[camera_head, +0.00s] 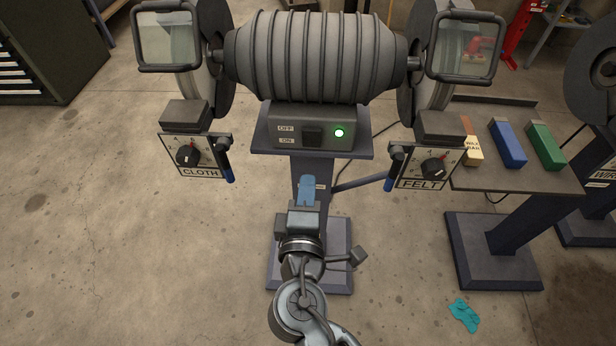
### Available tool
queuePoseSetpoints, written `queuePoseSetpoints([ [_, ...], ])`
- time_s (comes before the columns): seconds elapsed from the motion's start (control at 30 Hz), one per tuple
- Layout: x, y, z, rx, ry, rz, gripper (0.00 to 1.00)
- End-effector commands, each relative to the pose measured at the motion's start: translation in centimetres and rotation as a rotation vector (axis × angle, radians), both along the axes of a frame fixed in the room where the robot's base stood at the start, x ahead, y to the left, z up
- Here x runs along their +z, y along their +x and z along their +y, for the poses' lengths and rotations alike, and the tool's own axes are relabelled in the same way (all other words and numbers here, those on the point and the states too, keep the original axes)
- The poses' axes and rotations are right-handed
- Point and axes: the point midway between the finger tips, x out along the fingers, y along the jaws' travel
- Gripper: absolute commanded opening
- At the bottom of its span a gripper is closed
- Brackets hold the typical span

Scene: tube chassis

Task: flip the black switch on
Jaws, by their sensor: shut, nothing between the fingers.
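The black switch (312,136) is on the front of the grey control box under the large ribbed motor (315,57). OFF and ON labels (286,135) are to the left of the switch, OFF above ON. A green light (339,133) glows to its right. My gripper (307,181) is shut and empty, its blue fingers below the switch in the picture and apart from it. I cannot tell the exact depth between the fingertips and the switch.
A dial panel marked CLOTH (193,156) hangs left and one marked FELT (425,167) right, each with a blue-ended lever. A side table (490,181) holds colored bars. A teal rag (464,315) lies on the floor. The left floor is clear.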

Motion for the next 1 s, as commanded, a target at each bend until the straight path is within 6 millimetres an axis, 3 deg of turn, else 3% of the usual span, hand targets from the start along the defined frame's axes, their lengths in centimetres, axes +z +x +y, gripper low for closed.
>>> queuePoseSetpoints([
  [0.3, -0.8, -4.8, 0.2, 0.001, 0.000, 0.001, 0.00],
  [0.43, -0.8, -6.1, 0.2, 0.001, 0.000, 0.000, 0.00],
  [1.0, -0.8, -6.7, 0.2, 0.000, 0.000, 0.000, 0.00],
])
